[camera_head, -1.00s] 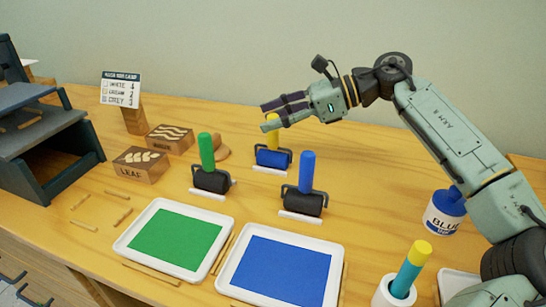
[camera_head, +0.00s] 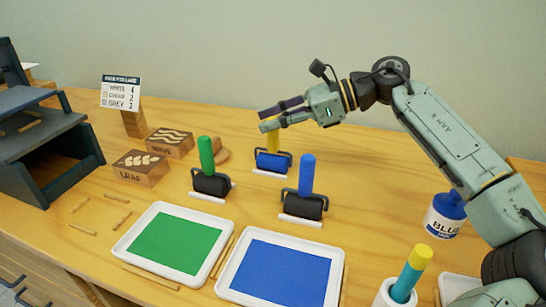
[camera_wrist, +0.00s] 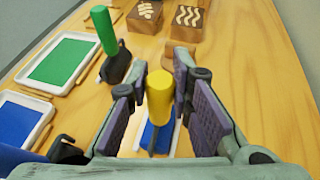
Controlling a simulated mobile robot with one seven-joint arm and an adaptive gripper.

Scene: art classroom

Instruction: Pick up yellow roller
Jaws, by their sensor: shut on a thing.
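The yellow roller has a yellow handle (camera_head: 273,143) standing upright over a blue drum (camera_head: 272,161), which rests on a white stand on the table at the middle back. My gripper (camera_head: 264,119) reaches in from the right, level with the top of this handle, and its fingers are shut on it. In the wrist view the yellow handle (camera_wrist: 159,97) stands between the two purple-padded fingers, with the blue drum below it. The fingers partly hide the handle's top in the head view.
A green-handled roller (camera_head: 207,155) stands to the left and a blue-handled roller (camera_head: 306,175) to the front right. Green (camera_head: 160,271) and blue (camera_head: 222,285) ink trays lie in front. Wooden blocks (camera_head: 140,170) sit at left. A blue ink bottle (camera_head: 444,218) stands at right.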

